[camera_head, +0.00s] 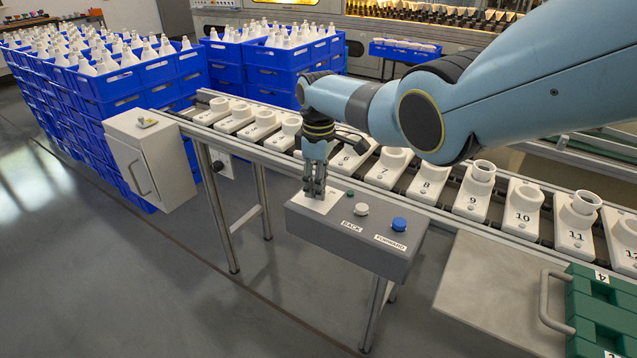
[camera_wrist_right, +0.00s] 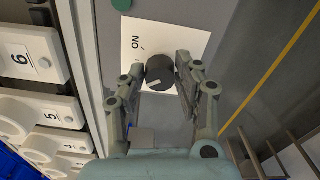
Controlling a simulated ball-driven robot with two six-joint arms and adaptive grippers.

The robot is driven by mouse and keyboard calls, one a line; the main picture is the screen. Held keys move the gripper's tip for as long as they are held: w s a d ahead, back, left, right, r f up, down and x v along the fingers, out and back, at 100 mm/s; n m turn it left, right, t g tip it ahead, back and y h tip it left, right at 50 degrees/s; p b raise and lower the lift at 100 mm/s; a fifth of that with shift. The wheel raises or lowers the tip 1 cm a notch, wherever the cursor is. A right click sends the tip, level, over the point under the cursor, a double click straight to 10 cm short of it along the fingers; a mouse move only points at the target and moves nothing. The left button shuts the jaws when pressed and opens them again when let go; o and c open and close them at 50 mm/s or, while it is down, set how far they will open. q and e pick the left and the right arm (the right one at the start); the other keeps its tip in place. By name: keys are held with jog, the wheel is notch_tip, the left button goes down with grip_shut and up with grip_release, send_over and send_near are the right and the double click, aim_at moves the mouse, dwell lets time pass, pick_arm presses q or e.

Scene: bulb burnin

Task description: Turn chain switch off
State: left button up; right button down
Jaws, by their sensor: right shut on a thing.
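The chain switch is a dark round knob (camera_wrist_right: 159,70) on a white plate (camera_wrist_right: 190,42) that bears the word ON. A short pale line shows on the knob. My right gripper (camera_wrist_right: 160,67) has its two fingers on either side of the knob, shut on it. In the head view my right gripper (camera_head: 314,191) points down onto the left end of the grey control box (camera_head: 335,244) and hides the knob. My left gripper is not in view.
A grey cabinet (camera_head: 152,160) hangs left; a green case (camera_head: 600,310) lies right.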

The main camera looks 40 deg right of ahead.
jog(key=c, duration=0.9)
grip_release()
jog(key=shift+c, duration=0.2)
jog(key=shift+r, duration=0.1)
notch_tip(320, 180, up, 12)
jog(key=shift+s, duration=0.1)
